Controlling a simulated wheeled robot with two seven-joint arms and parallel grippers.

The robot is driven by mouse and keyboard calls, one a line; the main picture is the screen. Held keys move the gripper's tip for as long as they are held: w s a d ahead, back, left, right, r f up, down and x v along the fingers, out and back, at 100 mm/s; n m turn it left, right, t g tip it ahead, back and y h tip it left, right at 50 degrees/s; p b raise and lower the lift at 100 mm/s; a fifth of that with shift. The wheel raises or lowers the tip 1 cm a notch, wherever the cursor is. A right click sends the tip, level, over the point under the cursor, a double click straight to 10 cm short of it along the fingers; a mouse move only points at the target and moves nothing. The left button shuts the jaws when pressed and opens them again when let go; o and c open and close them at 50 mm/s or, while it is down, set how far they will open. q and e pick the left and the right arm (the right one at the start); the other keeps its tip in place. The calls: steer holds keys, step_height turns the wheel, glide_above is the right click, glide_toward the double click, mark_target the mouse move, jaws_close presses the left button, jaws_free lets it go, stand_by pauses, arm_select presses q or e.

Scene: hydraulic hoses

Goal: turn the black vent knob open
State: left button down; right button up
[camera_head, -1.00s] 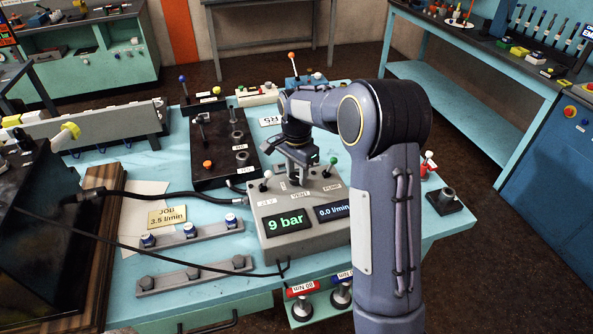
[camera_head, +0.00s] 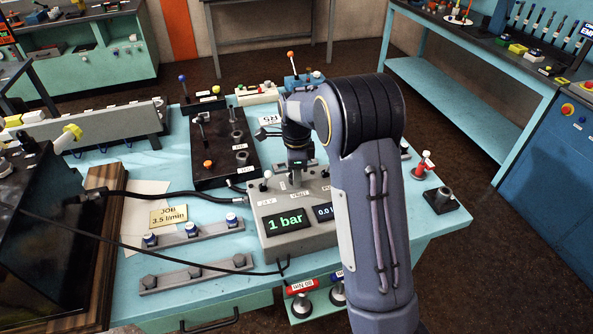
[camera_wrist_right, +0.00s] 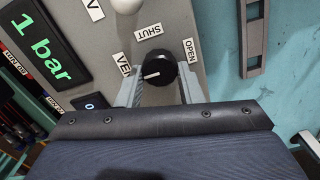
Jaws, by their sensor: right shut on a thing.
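The grey control box (camera_head: 255,207) stands on the turquoise bench, and its green display (camera_head: 287,221) reads 1 bar. In the right wrist view the black vent knob (camera_wrist_right: 157,70) sits between my fingers, with labels SHUT (camera_wrist_right: 149,31), OPEN (camera_wrist_right: 190,50) and a partly covered VENT (camera_wrist_right: 123,65) around it. The knob's white mark points left and slightly down in that view. My right gripper (camera_head: 297,179) points down onto the box and is shut on the knob; its fingers also show in the right wrist view (camera_wrist_right: 158,88). The knob is hidden in the head view. My left gripper is not in view.
A white-tipped lever (camera_head: 265,178) stands left of my right gripper on the box. A black hose (camera_head: 165,195) runs toward the box from the left. A dark block with an orange knob (camera_head: 208,163) lies behind. My right arm covers the box's right side.

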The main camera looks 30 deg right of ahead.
stand_by(0.4)
steer(key=o, duration=1)
steer(key=shift+c, duration=0.2)
step_height(320, 180, up, 8)
steer(key=shift+f+b, duration=0.1)
steer(key=shift+b, duration=0.45)
